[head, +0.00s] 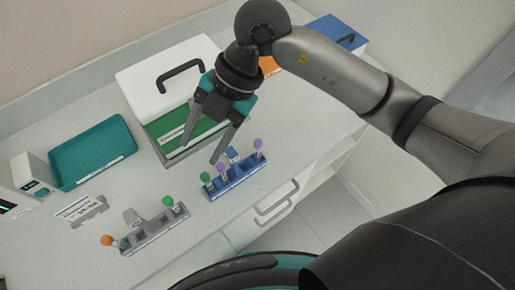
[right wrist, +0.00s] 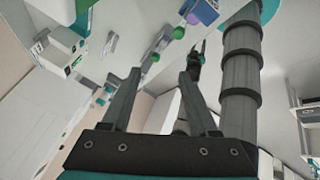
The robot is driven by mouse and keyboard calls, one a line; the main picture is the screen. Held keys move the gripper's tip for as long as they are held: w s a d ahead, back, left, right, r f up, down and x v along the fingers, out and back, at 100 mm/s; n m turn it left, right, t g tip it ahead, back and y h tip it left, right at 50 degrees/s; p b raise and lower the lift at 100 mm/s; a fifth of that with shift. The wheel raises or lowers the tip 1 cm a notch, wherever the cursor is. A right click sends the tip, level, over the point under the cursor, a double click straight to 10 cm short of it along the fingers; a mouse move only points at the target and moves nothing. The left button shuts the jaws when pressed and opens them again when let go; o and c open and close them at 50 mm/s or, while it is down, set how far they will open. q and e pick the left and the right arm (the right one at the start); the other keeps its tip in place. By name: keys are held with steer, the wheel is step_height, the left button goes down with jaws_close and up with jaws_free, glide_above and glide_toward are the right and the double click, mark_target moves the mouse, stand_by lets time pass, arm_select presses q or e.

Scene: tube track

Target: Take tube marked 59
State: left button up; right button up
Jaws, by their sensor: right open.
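A blue rack (head: 236,178) holds a green-capped tube (head: 206,178) and two purple-capped tubes, one near its left (head: 221,168) and one at its right end (head: 258,144). A grey rack (head: 155,235) in front-left holds a green-capped tube (head: 168,202) and an orange-capped tube (head: 107,240). No tube number, 59 included, is readable. My right gripper (head: 203,150) is open and empty, above and behind the blue rack, its fingers pointing down. It also shows in the right wrist view (right wrist: 161,73). A dark claw-like shape there may be my left gripper (right wrist: 197,62).
A white-lidded box with a green front (head: 165,80) stands behind the gripper. A teal tray (head: 92,152) lies left, beside a white device (head: 30,172). A blue box (head: 338,32) is at the back.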

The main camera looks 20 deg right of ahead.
mark_target(258, 150)
steer(key=w+d+f+m+t+h, duration=0.1)
steer(key=w+d+m+h, duration=0.15)
steer(key=d, duration=0.35)
steer(key=w+d+m+t+h, duration=0.1)
steer(key=w+d+h, duration=0.1)
steer(key=d+h, duration=0.25)
steer(key=shift+y, duration=0.3)
steer(key=f, duration=0.9)
steer(key=shift+s+d+f, duration=0.15)
steer(key=shift+d+f, duration=0.2)
steer(key=shift+f, duration=0.05)
steer(key=shift+a+f, duration=0.15)
steer(key=shift+f, duration=2.5)
steer(key=shift+s, duration=0.1)
steer(key=shift+c, duration=0.3)
jaws_close()
